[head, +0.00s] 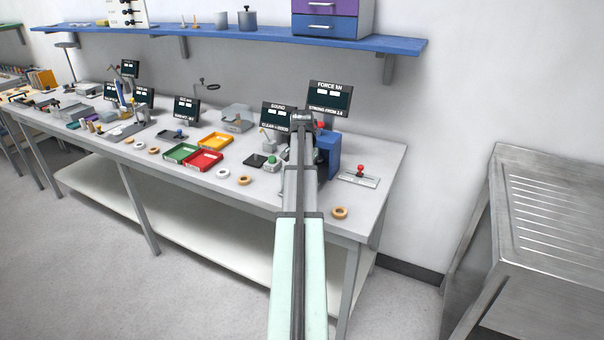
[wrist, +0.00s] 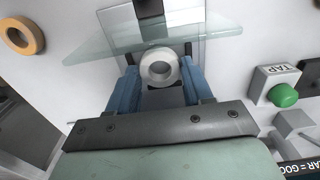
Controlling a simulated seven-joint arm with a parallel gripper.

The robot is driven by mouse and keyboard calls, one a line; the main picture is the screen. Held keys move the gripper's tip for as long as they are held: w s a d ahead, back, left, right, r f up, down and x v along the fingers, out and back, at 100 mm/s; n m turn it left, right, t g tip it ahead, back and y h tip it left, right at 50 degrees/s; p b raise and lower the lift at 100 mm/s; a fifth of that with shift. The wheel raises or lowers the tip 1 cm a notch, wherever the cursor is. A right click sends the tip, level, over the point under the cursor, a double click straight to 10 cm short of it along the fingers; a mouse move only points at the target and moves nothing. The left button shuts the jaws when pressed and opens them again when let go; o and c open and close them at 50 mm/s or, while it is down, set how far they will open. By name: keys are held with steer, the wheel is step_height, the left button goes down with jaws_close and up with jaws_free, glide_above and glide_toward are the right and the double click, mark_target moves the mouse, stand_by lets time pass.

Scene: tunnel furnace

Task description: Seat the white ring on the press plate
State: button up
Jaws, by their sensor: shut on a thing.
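A white ring (wrist: 159,68) shows in the wrist view between the blue fingers of my gripper (wrist: 160,78). My gripper is shut on it, with a finger on each side. A clear panel (wrist: 90,48) and a grey metal part of the press (wrist: 183,24) lie just beyond the ring. I cannot tell whether the ring touches the press plate, which I cannot make out clearly. In the head view the blue press (head: 331,153) stands at the right end of the bench, partly hidden by my arm. My gripper and the held ring are hidden there.
A tan ring (head: 340,213) lies near the bench's front right edge. A green-button TAP box (wrist: 281,86) stands beside the press. Green, red and yellow trays (head: 181,152) and another white ring (head: 222,173) lie to the left. A red-knobbed plate (head: 360,178) is right of the press.

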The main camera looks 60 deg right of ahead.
steer(key=shift+f, duration=0.4)
stand_by(0.5)
steer(key=o, duration=0.9)
step_height(320, 180, up, 14)
steer(key=shift+f, duration=0.1)
stand_by(0.3)
steer(key=shift+w, duration=0.1)
